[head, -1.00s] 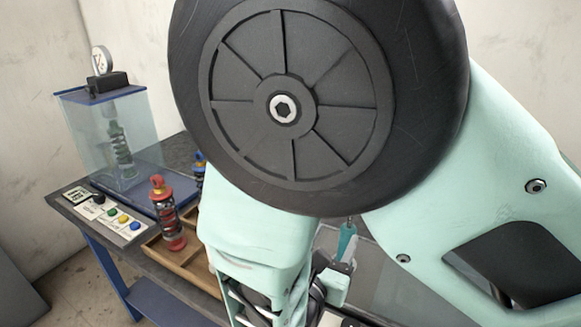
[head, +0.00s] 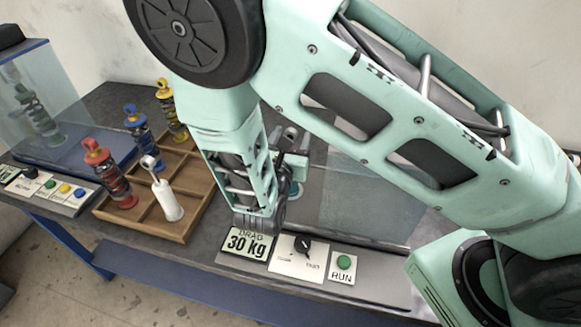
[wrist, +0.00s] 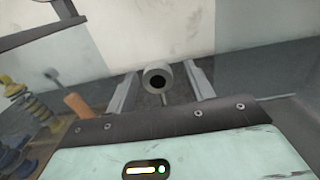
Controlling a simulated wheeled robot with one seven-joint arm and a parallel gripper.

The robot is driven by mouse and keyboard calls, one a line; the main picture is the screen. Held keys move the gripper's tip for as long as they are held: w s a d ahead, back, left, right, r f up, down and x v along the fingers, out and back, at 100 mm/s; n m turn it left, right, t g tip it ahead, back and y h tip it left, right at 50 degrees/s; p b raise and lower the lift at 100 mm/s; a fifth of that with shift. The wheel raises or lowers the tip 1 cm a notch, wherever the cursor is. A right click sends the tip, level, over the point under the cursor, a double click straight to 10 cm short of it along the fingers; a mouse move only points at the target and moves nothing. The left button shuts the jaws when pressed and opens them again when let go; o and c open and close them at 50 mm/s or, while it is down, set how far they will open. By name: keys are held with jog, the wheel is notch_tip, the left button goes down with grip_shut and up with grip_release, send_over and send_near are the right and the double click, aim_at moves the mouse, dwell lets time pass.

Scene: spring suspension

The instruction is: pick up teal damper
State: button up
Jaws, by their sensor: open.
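The teal damper is mostly hidden behind my arm in the head view; a teal part (head: 295,188) shows low behind my wrist. In the wrist view a grey round eye (wrist: 157,79) with a dark hole, likely the damper's top end, sits between the two fingers. My gripper (wrist: 161,82) is open, with one finger on each side of that eye and a gap showing. In the head view my gripper (head: 291,152) is largely hidden by my own arm. Whether the fingers touch the damper cannot be told.
A wooden tray (head: 184,229) holds red (head: 108,172), blue (head: 139,135), yellow (head: 170,110) and white (head: 167,197) dampers, left of my gripper. A clear case (head: 45,95) stands far left.

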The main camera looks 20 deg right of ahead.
grip_shut()
